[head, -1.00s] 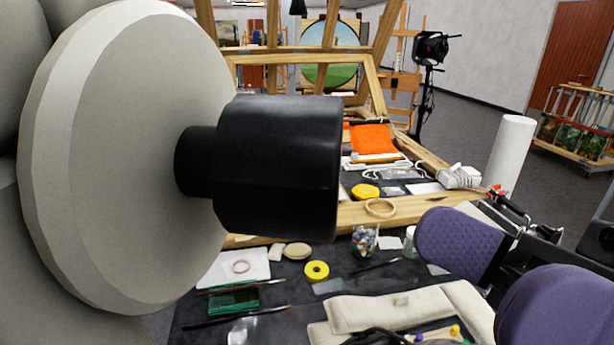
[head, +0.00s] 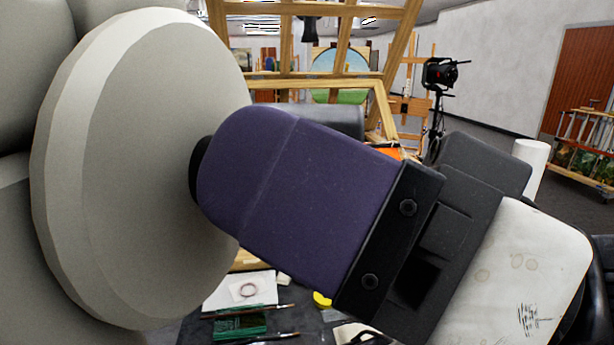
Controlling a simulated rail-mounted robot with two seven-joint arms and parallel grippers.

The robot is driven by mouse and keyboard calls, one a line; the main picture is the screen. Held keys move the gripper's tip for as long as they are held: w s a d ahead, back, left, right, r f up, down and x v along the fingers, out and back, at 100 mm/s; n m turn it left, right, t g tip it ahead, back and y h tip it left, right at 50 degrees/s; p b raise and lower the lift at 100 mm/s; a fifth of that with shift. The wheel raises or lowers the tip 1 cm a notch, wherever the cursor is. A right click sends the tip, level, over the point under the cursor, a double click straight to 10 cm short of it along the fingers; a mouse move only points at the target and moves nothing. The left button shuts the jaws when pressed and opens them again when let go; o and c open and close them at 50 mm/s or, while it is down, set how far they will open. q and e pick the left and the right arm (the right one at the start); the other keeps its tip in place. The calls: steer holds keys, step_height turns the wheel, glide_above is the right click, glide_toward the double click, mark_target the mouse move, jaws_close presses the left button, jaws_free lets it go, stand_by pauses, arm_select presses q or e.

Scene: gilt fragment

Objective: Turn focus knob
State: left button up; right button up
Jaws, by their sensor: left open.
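The black focus knob (head: 335,119) sticks out to the right from a large pale grey round housing (head: 150,170) on the left. Only its top right edge and a bit of its dark shaft show. My left gripper (head: 225,170) reaches in from the lower right with its jaws open. One purple padded finger lies across the front of the knob and covers most of it. The other finger is hidden, and I cannot tell whether the front pad touches the knob. My right gripper is not in view.
A wooden easel frame (head: 378,92) stands behind. Below is a dark worktable with a white sheet (head: 225,293), a green block (head: 239,326), thin brushes and a yellow ring (head: 321,300). A lamp on a stand (head: 440,72) is farther back at the right.

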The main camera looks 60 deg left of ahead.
arm_select(q)
steer(key=shift+c, duration=0.4)
steer(key=c, duration=0.8)
steer(key=shift+c, duration=0.2)
steer(key=shift+m+t, duration=0.3)
steer(key=shift+m, duration=0.1)
steer(key=m+t+y+p, duration=0.1)
steer(key=m+t, duration=0.1)
steer(key=m, duration=0.2)
steer(key=shift+m+t+p, duration=0.4)
steer(key=shift+m+p, duration=0.05)
steer(key=shift+m, duration=1.15)
